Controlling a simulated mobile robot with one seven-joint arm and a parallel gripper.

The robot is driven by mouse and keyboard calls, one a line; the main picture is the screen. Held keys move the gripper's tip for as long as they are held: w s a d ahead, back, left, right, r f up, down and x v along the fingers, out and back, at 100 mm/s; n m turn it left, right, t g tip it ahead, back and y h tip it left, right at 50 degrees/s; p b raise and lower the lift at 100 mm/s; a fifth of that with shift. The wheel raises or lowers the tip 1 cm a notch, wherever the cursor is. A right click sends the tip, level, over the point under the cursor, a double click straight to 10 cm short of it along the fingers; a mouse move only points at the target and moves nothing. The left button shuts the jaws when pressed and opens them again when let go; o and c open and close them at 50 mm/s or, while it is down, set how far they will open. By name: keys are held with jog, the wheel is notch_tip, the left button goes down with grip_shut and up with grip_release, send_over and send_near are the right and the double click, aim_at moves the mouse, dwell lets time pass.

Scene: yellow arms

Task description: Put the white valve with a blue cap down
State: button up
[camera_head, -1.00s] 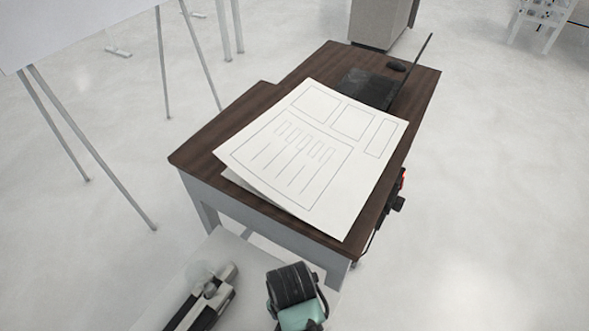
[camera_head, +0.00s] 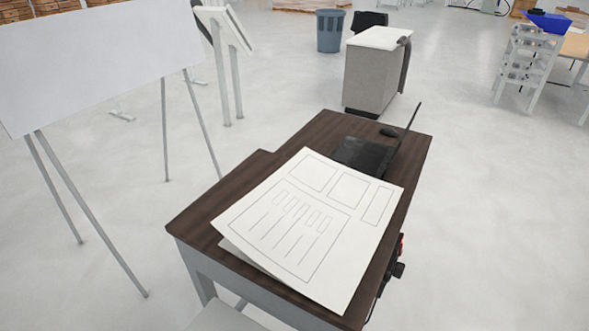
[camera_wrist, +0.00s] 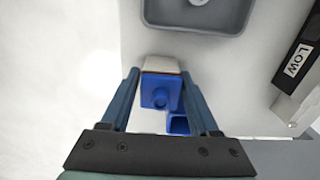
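The white valve with a blue cap (camera_wrist: 160,92) shows in the wrist view between the two fingers of my gripper (camera_wrist: 160,76). Its blue part faces the camera and a pale edge shows behind it. The fingertips lie against its left and right sides, so my gripper looks shut on it. Another blue, open-ended piece (camera_wrist: 180,124) shows just below and right of it; I cannot tell whether it belongs to the valve. The valve and my gripper are not in the head view.
The wrist view shows a grey tray (camera_wrist: 237,22) at the top and a dark device labelled LOW (camera_wrist: 296,60) at right. The head view shows a brown desk (camera_head: 200,214) with a large paper sheet (camera_head: 330,235), a laptop (camera_head: 362,155), and a whiteboard (camera_head: 90,60) on legs at left.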

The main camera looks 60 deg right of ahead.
grip_shut()
notch_tip(320, 180, up, 10)
jog(key=shift+r+b, duration=0.1)
jog(key=shift+b, duration=0.25)
jog(key=w+a+n+b, duration=0.1)
jog(key=w+a+n, duration=0.5)
jog(key=a+n, duration=0.2)
jog(key=w+a+n+b, duration=0.1)
jog(key=w+a+n, duration=0.5)
jog(key=a+n, duration=0.3)
jog(key=shift+w+a+f+b, duration=0.2)
jog(key=shift+a+f+b, duration=0.15)
jog(key=shift+a, duration=0.2)
